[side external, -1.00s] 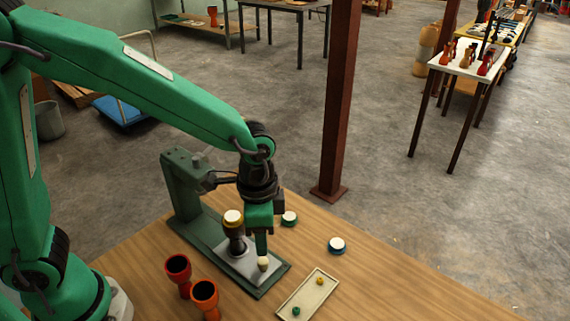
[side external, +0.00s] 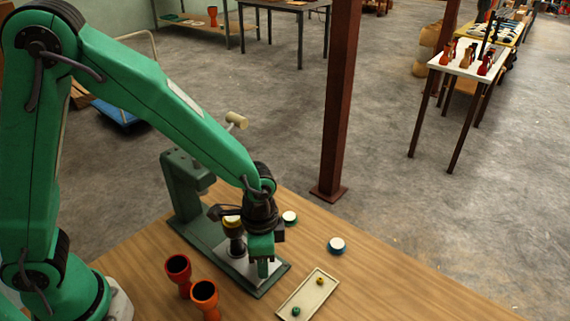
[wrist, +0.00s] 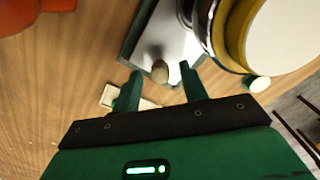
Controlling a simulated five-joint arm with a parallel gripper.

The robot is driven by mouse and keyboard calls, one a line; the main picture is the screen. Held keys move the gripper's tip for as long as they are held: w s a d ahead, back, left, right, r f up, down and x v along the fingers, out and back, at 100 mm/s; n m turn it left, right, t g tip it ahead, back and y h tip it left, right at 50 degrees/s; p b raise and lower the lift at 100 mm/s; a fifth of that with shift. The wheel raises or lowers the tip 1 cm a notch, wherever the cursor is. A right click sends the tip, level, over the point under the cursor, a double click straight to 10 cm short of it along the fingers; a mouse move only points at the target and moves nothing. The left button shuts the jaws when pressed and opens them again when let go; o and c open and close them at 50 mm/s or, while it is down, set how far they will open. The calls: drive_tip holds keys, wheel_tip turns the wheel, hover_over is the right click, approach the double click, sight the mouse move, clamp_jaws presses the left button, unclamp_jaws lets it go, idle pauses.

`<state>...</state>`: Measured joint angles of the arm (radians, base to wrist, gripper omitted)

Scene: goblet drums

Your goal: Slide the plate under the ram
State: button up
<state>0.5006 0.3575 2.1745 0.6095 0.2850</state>
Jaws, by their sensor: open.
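The silver plate (side external: 231,262) lies on the green base of the press, with its knob end toward the front. A yellow goblet drum (side external: 232,222) with a pale head stands on it, in front of the ram (side external: 203,188). In the wrist view the drum (wrist: 285,35) is at the upper right and the plate (wrist: 176,42) at the top. In the side view my gripper (side external: 263,270) is low over the plate's front end and hides the knob.
A red drum (side external: 178,270) and an orange drum (side external: 204,297) stand left of the press. A tray (side external: 308,297) with small yellow and green pieces lies at its right. The press lever's cream handle (side external: 237,120) is raised.

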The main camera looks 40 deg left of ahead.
sight(245, 243)
clamp_jaws()
drive_tip(key=shift+a, duration=2.5)
unclamp_jaws()
drive_tip(key=shift+r, duration=0.15)
wheel_tip(245, 243, up, 8)
drive_tip(key=shift+f, duration=0.2)
